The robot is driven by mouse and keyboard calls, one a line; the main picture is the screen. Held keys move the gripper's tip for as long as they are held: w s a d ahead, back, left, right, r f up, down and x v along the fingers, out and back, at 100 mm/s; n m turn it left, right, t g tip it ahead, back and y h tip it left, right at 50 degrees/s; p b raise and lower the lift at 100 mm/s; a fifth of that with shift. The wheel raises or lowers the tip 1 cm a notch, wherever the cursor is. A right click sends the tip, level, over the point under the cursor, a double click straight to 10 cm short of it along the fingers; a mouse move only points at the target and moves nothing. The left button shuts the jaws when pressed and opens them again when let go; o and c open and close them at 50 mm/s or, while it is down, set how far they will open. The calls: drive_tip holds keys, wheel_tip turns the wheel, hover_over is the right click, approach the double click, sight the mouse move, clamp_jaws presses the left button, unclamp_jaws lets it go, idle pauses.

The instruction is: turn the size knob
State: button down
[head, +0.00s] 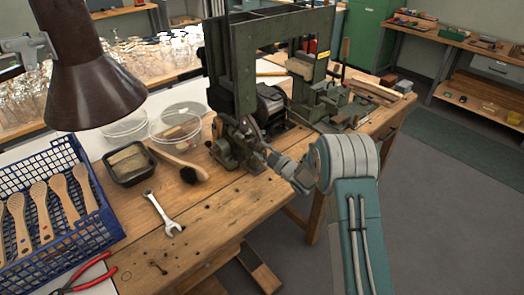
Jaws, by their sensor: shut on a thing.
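The green tufting machine (243,65) stands on the wooden workbench. My arm reaches in from the right, and my gripper (240,138) is at the lower front of the machine. It is shut on the size knob, at the machine's base. The knob itself is mostly hidden by the fingers and too small to make out, so how far it is turned cannot be told.
On the wooden bench (215,225) lie a brush (180,162), a wrench (163,213) and a black tray (130,163). Clear round containers (175,122) stand behind. A blue crate (90,215) of wooden brush bodies, red pliers (85,280) and a brown lamp (90,70) are at left.

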drive_tip(key=shift+a+n, duration=0.1)
drive_tip(key=shift+n, duration=0.8)
drive_tip(key=shift+c, duration=1.7)
unclamp_jaws()
drive_tip(key=v, duration=1.2)
drive_tip(key=shift+f, duration=0.1)
